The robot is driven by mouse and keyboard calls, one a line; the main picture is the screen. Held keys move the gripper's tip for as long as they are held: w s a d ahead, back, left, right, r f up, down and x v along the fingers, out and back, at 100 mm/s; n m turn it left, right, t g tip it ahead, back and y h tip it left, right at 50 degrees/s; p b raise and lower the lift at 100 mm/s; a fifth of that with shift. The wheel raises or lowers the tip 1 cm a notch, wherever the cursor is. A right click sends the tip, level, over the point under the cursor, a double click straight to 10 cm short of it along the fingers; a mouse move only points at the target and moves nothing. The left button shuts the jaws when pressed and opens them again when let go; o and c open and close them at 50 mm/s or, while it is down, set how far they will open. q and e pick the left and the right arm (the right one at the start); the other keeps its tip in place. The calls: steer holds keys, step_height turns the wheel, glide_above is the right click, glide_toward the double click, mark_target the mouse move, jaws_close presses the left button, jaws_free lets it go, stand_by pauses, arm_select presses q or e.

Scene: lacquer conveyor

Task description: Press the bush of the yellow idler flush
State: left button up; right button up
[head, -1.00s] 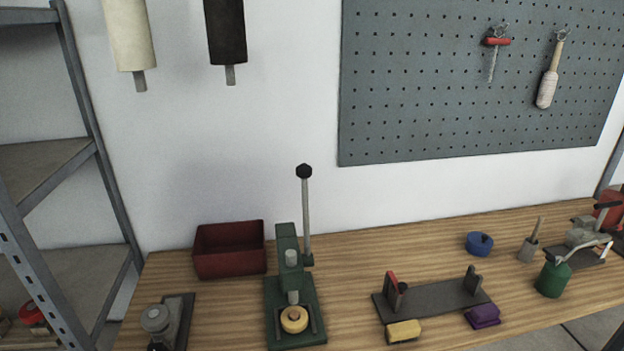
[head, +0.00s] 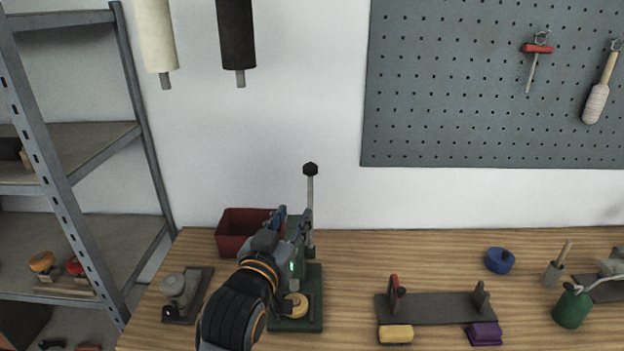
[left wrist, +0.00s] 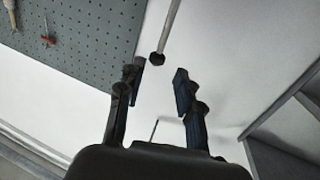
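The green press (head: 310,323) stands on the bench, partly hidden behind my left arm. Its upright grey lever (head: 310,210) ends in a black knob (head: 310,169). The yellow idler (head: 297,305) lies on the press base, partly covered by my arm; its bush cannot be made out. My left gripper (head: 293,218) is open and empty in front of the press, its fingertips below the knob in the head view. In the left wrist view, the knob (left wrist: 157,58) shows in the gap between the spread fingers (left wrist: 160,85). My right gripper is not in view.
A red bin (head: 232,232) stands left behind the press. A grey device (head: 175,290) sits to the left. A dark fixture (head: 435,308), a yellow block (head: 396,334) and a purple block (head: 484,333) lie to the right. Bench between press and fixture is clear.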

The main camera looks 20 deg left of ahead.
mark_target(309, 181)
arm_select(q)
steer(key=w+p, duration=0.1)
steer(key=w, duration=0.3)
steer(key=w+p, duration=0.2)
steer(key=w, duration=0.2)
steer(key=w+p, duration=0.1)
steer(key=w, duration=0.3)
steer(key=shift+w+a+r, duration=0.3)
steer(key=shift+w+r, duration=0.05)
steer(key=shift+r, duration=0.05)
steer(key=shift+w, duration=0.55)
jaws_close()
